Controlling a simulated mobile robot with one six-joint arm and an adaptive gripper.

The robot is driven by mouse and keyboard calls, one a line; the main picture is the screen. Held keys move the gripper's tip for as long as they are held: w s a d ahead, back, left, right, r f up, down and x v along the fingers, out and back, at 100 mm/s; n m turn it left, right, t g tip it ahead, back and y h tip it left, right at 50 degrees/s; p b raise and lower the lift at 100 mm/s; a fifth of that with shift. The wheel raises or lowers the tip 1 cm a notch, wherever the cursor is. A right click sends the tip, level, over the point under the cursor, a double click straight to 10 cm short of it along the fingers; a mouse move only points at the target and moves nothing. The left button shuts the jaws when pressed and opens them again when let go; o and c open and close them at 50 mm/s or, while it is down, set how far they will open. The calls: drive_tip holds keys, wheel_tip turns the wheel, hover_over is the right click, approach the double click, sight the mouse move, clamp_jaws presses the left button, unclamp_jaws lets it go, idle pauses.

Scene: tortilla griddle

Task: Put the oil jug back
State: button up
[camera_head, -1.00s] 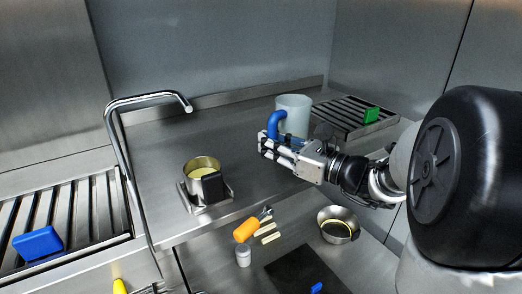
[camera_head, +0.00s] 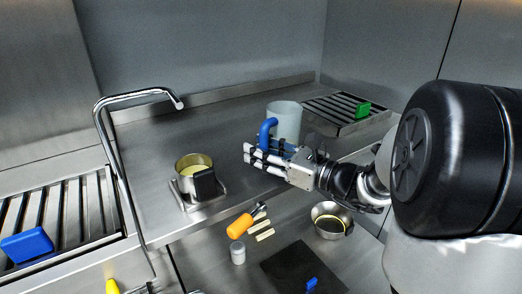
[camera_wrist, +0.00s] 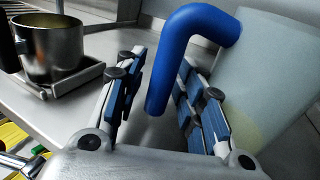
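The oil jug (camera_head: 287,123) is a pale translucent vessel with a blue handle (camera_head: 267,131). It is upright over the back counter, left of the slatted grate; its base is partly hidden behind my gripper. My gripper (camera_head: 250,156) reaches from the right to the jug's handle. In the wrist view my gripper (camera_wrist: 155,105) has its blue-padded fingers spread, one on each side of the handle's free lower end (camera_wrist: 158,100). A gap shows at the left finger; contact at the right finger is unclear. The jug body (camera_wrist: 270,75) is at the right.
A metal pot (camera_head: 183,176) with yellow contents sits on a small stand (camera_head: 211,198) to the left. A tap (camera_head: 120,150) rises further left. A slatted grate (camera_head: 337,115) with a green block (camera_head: 362,110) is behind right. A bowl (camera_head: 323,229) and orange-handled tool (camera_head: 240,226) are lower down.

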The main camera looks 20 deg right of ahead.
drive_tip(key=shift+r, duration=0.15)
drive_tip(key=shift+s+d, duration=0.15)
drive_tip(key=shift+d, duration=0.05)
drive_tip(key=b+v, duration=0.1)
drive_tip(key=v, duration=1)
drive_tip(key=shift+s, duration=0.25)
drive_tip(key=shift+d, duration=0.1)
